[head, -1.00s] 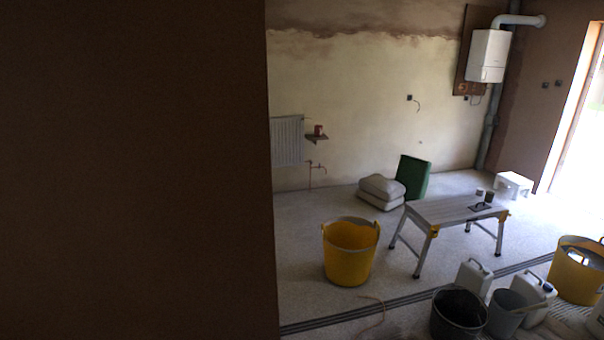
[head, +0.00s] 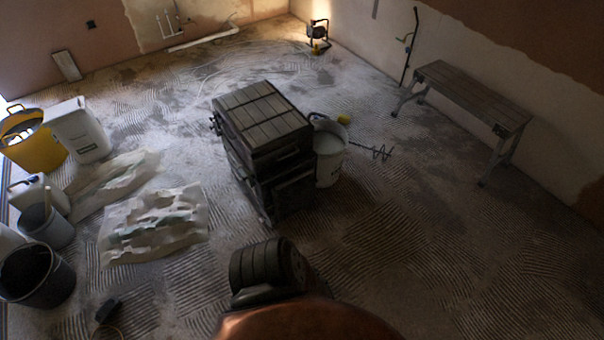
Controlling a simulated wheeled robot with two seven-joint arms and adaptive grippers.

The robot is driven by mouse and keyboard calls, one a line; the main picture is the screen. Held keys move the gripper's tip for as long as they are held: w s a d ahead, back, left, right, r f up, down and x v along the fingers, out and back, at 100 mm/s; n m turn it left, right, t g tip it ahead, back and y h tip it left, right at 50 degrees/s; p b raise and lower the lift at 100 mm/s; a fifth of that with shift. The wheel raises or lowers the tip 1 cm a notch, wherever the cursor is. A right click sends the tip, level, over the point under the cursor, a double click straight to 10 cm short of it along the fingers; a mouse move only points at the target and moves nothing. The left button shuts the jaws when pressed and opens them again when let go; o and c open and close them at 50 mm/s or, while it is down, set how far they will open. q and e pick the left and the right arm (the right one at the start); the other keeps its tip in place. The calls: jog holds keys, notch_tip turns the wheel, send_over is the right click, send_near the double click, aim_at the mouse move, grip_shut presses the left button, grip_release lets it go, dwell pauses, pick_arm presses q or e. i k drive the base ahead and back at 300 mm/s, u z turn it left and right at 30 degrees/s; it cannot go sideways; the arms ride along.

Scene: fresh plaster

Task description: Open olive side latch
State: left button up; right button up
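A dark stacked case (head: 265,165) with a slatted top stands on the floor near the middle of the head view. Small fittings (head: 215,125) show on its left side, possibly latches. They are too small and dark to tell which is olive, or whether any is open. The front face of the case is in shadow. Neither of my grippers is in view.
A white bucket (head: 329,158) stands close against the case's right side. A mixer paddle (head: 375,152) lies right of it. Crumpled sheets (head: 150,225) lie to the left. Buckets (head: 38,275) and canisters (head: 80,132) line the left edge. A bench (head: 470,95) stands right. Floor right of the case is mostly clear.

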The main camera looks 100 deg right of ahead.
aim_at(248, 172)
jog(key=z, duration=2.85)
jog(key=k, duration=0.55)
jog(key=u, duration=0.4)
jog(key=i, duration=1.05)
jog(key=u, duration=0.1)
